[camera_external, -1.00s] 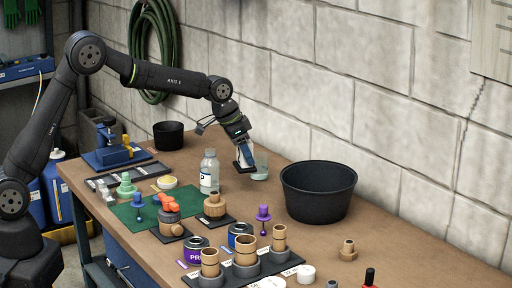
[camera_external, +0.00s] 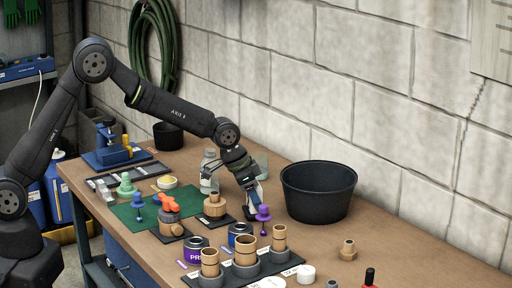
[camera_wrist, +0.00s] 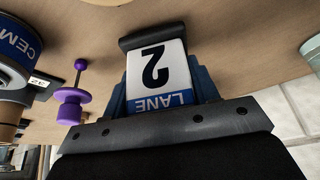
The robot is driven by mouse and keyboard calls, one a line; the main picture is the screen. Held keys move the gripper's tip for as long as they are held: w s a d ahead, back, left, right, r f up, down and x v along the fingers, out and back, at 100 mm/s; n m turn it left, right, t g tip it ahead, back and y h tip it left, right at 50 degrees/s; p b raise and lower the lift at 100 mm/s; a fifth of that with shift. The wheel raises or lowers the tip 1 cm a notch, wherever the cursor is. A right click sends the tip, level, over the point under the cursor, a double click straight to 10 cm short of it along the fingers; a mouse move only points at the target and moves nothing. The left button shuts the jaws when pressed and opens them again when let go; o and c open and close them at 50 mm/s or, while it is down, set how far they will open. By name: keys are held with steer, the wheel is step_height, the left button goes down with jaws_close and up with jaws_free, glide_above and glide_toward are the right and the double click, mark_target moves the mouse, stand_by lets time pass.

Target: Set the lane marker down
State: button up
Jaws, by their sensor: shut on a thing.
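The lane marker (camera_wrist: 158,72) is a white upright plate with a black "2", a blue band reading LANE and a dark foot. My gripper (camera_wrist: 160,85) is shut on it, with blue fingers along its two sides. In the external view, my gripper (camera_external: 252,190) is low over the bench, right of the wooden fitting and just behind the purple-topped piece (camera_external: 263,213). The marker is mostly hidden there. I cannot tell whether its foot touches the bench.
The purple piece also stands close on the left in the wrist view (camera_wrist: 71,105). A black tub (camera_external: 318,192) is to the right. A bottle (camera_external: 209,178) and wooden fitting (camera_external: 215,205) are to the left. Wooden cups (camera_external: 246,250) stand in front. The bench is bare around the tub.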

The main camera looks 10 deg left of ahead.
steer(key=shift+f, duration=0.3)
steer(key=shift+f, duration=0.2)
steer(key=o, duration=1.1)
steer(key=shift+c, duration=0.2)
steer(key=shift+r, duration=0.15)
steer(key=v, duration=1.2)
